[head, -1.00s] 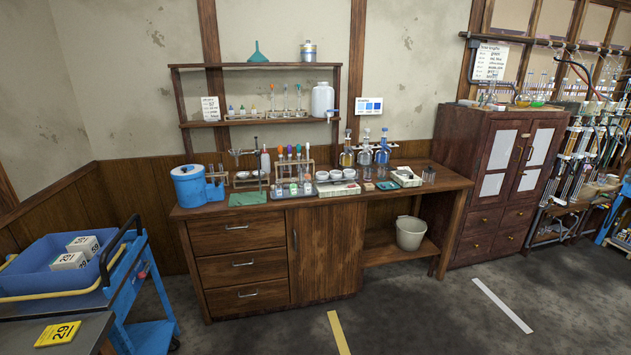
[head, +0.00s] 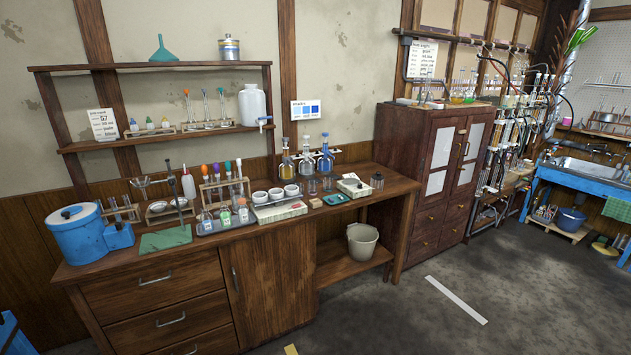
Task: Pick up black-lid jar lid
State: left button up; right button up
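A small clear jar with what looks like a dark lid (head: 376,180) stands upright near the right end of the wooden bench (head: 330,222). It is too small to tell whether the lid is a separate piece. Neither of my grippers is in view.
A blue canister (head: 79,234) stands at the bench's left end. A bucket (head: 362,241) sits on the low shelf. A dark cabinet (head: 430,165) stands to the right. Floor is open in front.

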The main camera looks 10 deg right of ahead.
aim_at(377, 176)
jog(key=i+z, duration=0.7)
jog(key=z, duration=0.15)
jog(key=i+l+z, duration=0.1)
jog(key=i+z, duration=0.3)
jog(key=i, duration=0.3)
jog(key=i+l+u, duration=0.4)
jog(key=i, duration=0.25)
jog(key=i+l+u, duration=0.3)
jog(key=i+u, duration=0.2)
jog(key=i+l+u, duration=0.45)
jog(key=k, duration=0.1)
